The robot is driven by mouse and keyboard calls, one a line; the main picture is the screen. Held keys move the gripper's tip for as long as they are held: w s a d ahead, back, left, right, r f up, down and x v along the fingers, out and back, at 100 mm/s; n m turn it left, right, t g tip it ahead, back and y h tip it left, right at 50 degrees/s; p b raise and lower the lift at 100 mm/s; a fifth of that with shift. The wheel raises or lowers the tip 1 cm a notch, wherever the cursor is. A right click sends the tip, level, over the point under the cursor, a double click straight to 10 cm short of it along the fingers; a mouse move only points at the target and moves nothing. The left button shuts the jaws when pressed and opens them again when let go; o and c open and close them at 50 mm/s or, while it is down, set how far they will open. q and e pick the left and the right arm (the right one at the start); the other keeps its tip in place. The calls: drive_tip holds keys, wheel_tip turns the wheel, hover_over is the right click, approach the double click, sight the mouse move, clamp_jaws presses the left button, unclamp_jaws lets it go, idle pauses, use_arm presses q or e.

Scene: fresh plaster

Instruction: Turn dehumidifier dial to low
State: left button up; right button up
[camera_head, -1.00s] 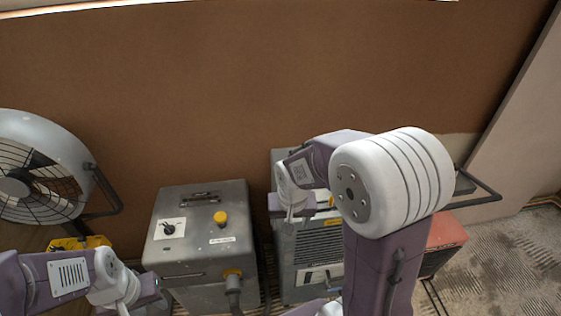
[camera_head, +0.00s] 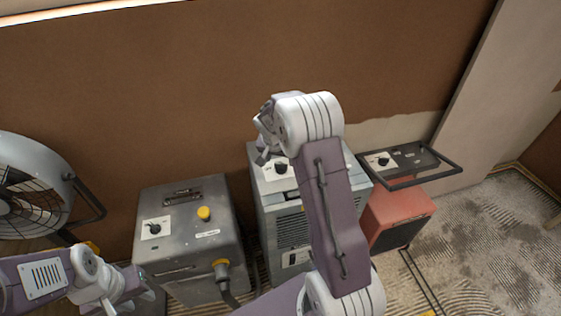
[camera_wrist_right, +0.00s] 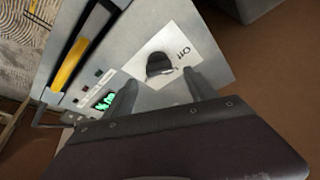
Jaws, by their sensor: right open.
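The dehumidifier (camera_head: 262,215) is the tall grey unit in the middle of the head view, partly hidden by my right arm. Its black dial (camera_head: 281,168) sits on a white plate on top. In the right wrist view the dial (camera_wrist_right: 160,65) is close up, with "Off" printed beside the knob. My right gripper (camera_wrist_right: 163,88) is open, its two fingers just short of the knob, one toward each side; contact cannot be told. In the head view my right gripper (camera_head: 263,152) is just left of the dial. My left gripper (camera_head: 135,287) is low at the left; its jaws are unclear.
A grey box (camera_head: 180,258) with its own dial and a yellow button stands left of the dehumidifier. A red unit (camera_head: 398,215) with a black handle frame is on the right. A fan (camera_head: 35,160) stands far left. A brown wall is behind; open floor lies right.

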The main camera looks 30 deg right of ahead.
sight(281, 164)
drive_tip(key=x, duration=0.3)
drive_tip(key=shift+d, duration=0.1)
drive_tip(key=shift+d+f, duration=0.1)
drive_tip(key=shift+f, duration=0.25)
